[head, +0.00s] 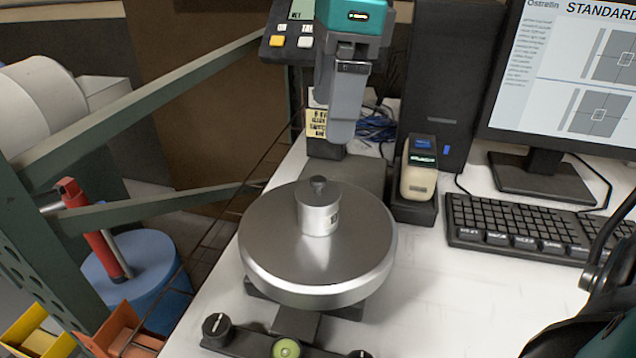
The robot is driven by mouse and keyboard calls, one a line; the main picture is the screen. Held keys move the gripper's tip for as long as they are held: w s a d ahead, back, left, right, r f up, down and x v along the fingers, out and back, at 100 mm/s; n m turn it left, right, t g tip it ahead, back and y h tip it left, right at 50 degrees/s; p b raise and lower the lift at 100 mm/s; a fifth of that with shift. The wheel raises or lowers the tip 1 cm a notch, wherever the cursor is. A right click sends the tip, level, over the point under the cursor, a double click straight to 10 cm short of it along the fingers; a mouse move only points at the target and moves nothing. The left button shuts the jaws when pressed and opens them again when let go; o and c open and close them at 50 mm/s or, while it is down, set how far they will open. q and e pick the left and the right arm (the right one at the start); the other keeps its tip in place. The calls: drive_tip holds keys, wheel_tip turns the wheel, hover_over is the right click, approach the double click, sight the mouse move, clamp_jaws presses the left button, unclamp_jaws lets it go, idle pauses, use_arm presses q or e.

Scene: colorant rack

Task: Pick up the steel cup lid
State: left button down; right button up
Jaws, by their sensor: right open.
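A small steel cup (319,219) with a small label stands upright on a wide round steel pan (270,250). The steel cup lid (318,192) sits on top of the cup and has a dark knob. My right gripper (612,240) is at the right edge, dark and partly cut off by the frame. It is open, well to the right of the cup, and touches neither cup nor lid. My left gripper is not in view.
A keyboard (530,227) and monitor (570,80) are at the right. The white table (450,295) is clear between pan and gripper.

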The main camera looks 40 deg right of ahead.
sight(320, 178)
drive_tip(key=f, duration=0.3)
drive_tip(key=a+f, duration=0.1)
drive_tip(key=f, duration=0.6)
drive_tip(key=shift+w+a+f, duration=0.15)
drive_tip(key=shift+w+f, duration=0.1)
drive_tip(key=shift+f, duration=0.05)
drive_tip(key=shift+c, duration=0.2)
drive_tip(key=shift+r, duration=0.1)
drive_tip(key=c, duration=1.2)
